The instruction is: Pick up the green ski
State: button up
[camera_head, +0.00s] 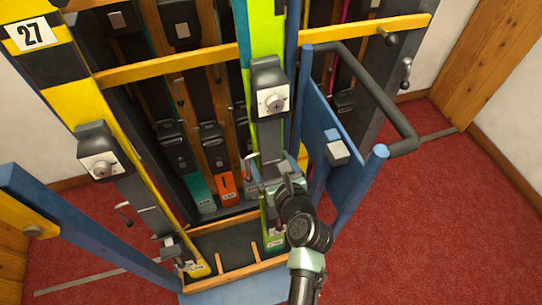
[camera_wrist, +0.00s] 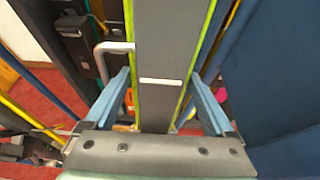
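The green ski (camera_head: 262,30) stands upright in the rack in the head view, bright green on its upper part with a dark grey binding plate and a binding lower down. Its grey face with thin green edges (camera_wrist: 162,50) fills the middle of the wrist view. My gripper (camera_head: 270,180) is at the ski's lower part, below the binding. In the wrist view my gripper (camera_wrist: 160,78) has its two blue fingers apart, one on each side of the ski, close to its edges. I see no clear grip on it. The ski's lower end (camera_head: 273,240) shows beside my wrist.
A yellow and black ski (camera_head: 68,72) marked 27 stands to the left. Several other skis stand behind, including an orange-tipped one (camera_head: 227,187). A blue panel with a dark bar (camera_head: 372,90) stands close on the right. Yellow rail (camera_head: 170,66) crosses the rack. Red floor (camera_head: 440,220) is clear on the right.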

aim_at(272, 104)
grip_shut()
jog(key=shift+w+r, duration=0.15)
jog(key=shift+r, duration=0.15)
jog(key=shift+r, duration=0.1)
notch_tip(272, 104, up, 18)
jog(key=p, duration=0.6)
jog(key=shift+p, duration=0.35)
jog(key=shift+p, duration=1.1)
